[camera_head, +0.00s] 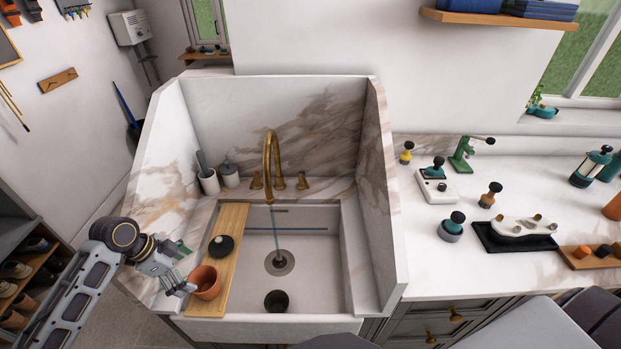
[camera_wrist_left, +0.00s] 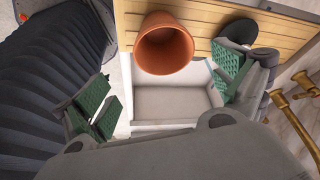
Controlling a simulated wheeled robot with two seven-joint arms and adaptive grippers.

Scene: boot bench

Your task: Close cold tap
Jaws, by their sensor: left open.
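A brass faucet (camera_head: 270,165) with a tall curved spout stands at the back of the sink, and a thin bluish stream falls from it toward the drain. A brass tap handle (camera_head: 256,181) stands left of the spout and another brass tap handle (camera_head: 303,181) stands right of it. I cannot tell which is cold. Brass fittings (camera_wrist_left: 302,82) show at the right edge of the left wrist view. My left gripper (camera_head: 186,267) is open and empty at the sink's left side, well short of the taps; its green-padded fingers (camera_wrist_left: 165,95) are spread wide. My right gripper is not in view.
A terracotta pot (camera_head: 205,281) and a black round object (camera_head: 221,246) sit on a wooden board (camera_head: 232,222) beside my left gripper. A dark cup (camera_head: 276,301) stands in the sink basin (camera_head: 320,270). High stone walls (camera_head: 383,180) flank the sink. Grey containers (camera_head: 208,181) stand left of the taps.

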